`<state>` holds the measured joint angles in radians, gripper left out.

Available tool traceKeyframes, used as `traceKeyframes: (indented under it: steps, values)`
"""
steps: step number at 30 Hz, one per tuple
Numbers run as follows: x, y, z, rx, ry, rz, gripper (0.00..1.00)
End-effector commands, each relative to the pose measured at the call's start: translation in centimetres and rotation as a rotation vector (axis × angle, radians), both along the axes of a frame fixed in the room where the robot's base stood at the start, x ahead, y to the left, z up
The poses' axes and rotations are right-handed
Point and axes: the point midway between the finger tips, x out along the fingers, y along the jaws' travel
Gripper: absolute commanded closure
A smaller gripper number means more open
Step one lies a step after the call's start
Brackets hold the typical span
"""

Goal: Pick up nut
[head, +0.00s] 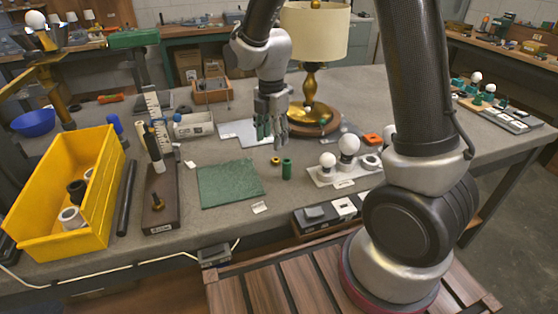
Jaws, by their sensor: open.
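A small brass-coloured ring with a dark centre, which looks like the nut (276,160), lies on the grey workbench (225,225) just right of the green mat. My gripper (272,138) points down above and behind the nut, apart from it. Its fingers are open and nothing shows between them. The nut is in plain view, but too small to make out its shape well.
A green cylinder (287,168) stands close to the nut's right. A tray with white bulbs (348,145) is further right. The green mat (230,183) is left; a lamp (313,85) stands behind. A yellow bin (65,190) is far left.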

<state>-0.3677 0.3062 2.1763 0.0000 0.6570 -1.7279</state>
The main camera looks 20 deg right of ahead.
Motion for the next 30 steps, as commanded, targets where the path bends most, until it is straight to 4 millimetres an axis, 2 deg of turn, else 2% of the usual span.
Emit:
traceKeyframes:
  steps: [15, 23, 26, 30]
  values:
    - [-0.6, -0.6, -6.9, -0.001, 0.004, 0.0, 0.51]
    - [-0.6, -0.6, -7.3, -0.001, 0.002, 0.0, 0.51]
    - [-0.6, -0.6, -7.3, -0.001, 0.002, -0.001, 0.65]
    - [-0.6, -0.6, -7.3, -0.001, 0.002, -0.001, 0.91]
